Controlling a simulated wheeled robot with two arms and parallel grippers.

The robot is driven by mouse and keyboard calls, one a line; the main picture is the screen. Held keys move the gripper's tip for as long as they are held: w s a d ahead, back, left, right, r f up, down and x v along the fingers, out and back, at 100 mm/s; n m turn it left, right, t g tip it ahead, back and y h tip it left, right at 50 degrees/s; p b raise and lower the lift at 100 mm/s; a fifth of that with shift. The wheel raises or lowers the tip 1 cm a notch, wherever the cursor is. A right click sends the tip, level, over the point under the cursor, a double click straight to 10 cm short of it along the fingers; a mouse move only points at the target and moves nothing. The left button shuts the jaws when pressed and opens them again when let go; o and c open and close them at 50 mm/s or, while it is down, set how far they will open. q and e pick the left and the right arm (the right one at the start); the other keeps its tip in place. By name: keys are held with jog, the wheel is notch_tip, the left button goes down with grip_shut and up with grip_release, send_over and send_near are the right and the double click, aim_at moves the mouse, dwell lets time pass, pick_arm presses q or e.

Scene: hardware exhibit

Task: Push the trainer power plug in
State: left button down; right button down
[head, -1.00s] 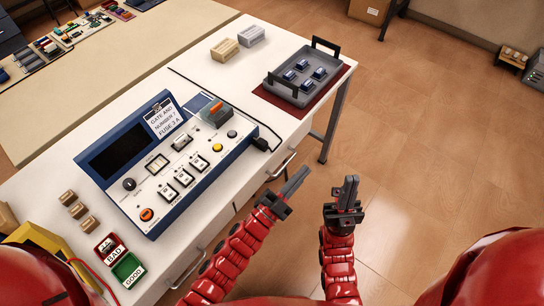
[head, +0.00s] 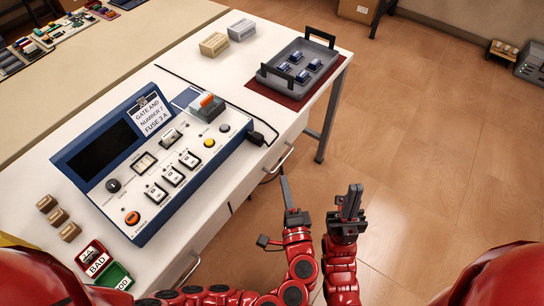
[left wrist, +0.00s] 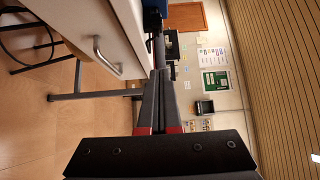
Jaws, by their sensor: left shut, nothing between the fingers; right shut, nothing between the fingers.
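The trainer (head: 190,153), a blue case with a pale control panel, lies on the white bench. Its black power plug (head: 256,138) is at its right side near the bench edge, with a black cable running from it. I cannot tell how deep the plug sits. My left gripper (head: 285,188) is shut and empty, off the bench edge, apart from the plug and nearer to me. In the left wrist view, its shut fingers (left wrist: 162,88) point past the bench, with a blue piece of the trainer (left wrist: 153,14) above. My right gripper (head: 352,194) is shut and empty over the floor.
A grey tray (head: 270,82) with several blue parts stands on a red mat (head: 283,100) at the bench's far end. Drawer handles (head: 281,160) stick out along the bench front. Open floor (head: 430,150) lies to the right.

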pick_arm(q)
jog(key=p, duration=0.3)
send_near(259, 142)
jog(key=w+d, duration=0.4)
jog(key=w+a, duration=0.1)
jog(key=w+a+p, duration=0.1)
jog(key=w, duration=0.1)
jog(key=shift+a+r, duration=0.1)
jog(key=shift+a, duration=0.15)
jog(key=shift+w+a, duration=0.25)
jog(key=shift+a, duration=0.2)
jog(key=shift+w+a+f+b, duration=0.3)
jog(key=shift+w+a+b, duration=0.35)
jog(key=shift+a, duration=0.3)
jog(key=shift+w+a+r, duration=0.1)
jog(key=shift+w+a, duration=0.05)
jog(key=shift+r, duration=0.1)
